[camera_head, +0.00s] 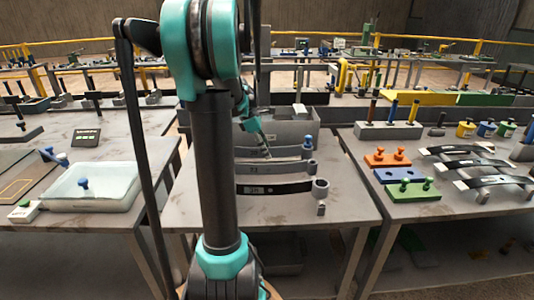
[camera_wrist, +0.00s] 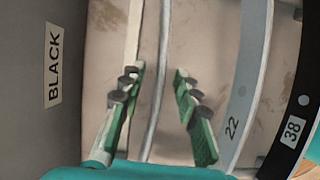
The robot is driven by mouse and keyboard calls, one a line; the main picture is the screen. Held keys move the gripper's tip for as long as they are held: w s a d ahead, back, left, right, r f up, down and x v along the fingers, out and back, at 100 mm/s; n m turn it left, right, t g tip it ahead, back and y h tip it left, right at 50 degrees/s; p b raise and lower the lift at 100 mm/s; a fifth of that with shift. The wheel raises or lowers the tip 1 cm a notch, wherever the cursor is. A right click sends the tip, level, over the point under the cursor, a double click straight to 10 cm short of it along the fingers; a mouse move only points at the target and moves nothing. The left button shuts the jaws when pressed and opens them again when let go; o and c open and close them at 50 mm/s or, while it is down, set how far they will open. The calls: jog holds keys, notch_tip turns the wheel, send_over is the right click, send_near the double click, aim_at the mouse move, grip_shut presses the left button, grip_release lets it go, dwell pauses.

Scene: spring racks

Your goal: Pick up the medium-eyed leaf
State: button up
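Several leaf strips lie one behind another on the middle table. The front one is a black leaf (camera_head: 285,188) with a large eye at its right end; in the wrist view the black leaf (camera_wrist: 308,75) is marked 38. Behind it lies a grey leaf (camera_head: 275,168) with a smaller eye; the grey leaf marked 22 shows right of the fingers (camera_wrist: 251,70). A thin curved grey strip (camera_wrist: 161,60) runs between the fingers. My gripper (camera_wrist: 158,74) is open, its green fingers apart on either side of that strip. My gripper (camera_head: 267,151) is partly hidden in the head view. The eyes are outside the wrist view.
A grey box wall with a BLACK label (camera_wrist: 54,63) stands left of the fingers. A blue-topped peg (camera_head: 308,142) is at the right behind the leaves. The right table (camera_head: 440,210) holds coloured blocks and more leaves. A pale tray (camera_head: 95,190) sits left.

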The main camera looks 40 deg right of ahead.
grip_shut()
jog(key=shift+r, duration=0.1)
dwell(0.4)
notch_tip(320, 180, up, 20)
jog(key=w+d+f+n, duration=0.1)
jog(key=w+d+f, duration=0.1)
jog(key=w+d, duration=1.1)
jog(key=w, duration=0.2)
jog(key=shift+w+f, duration=0.15)
jog(key=shift+w, duration=0.15)
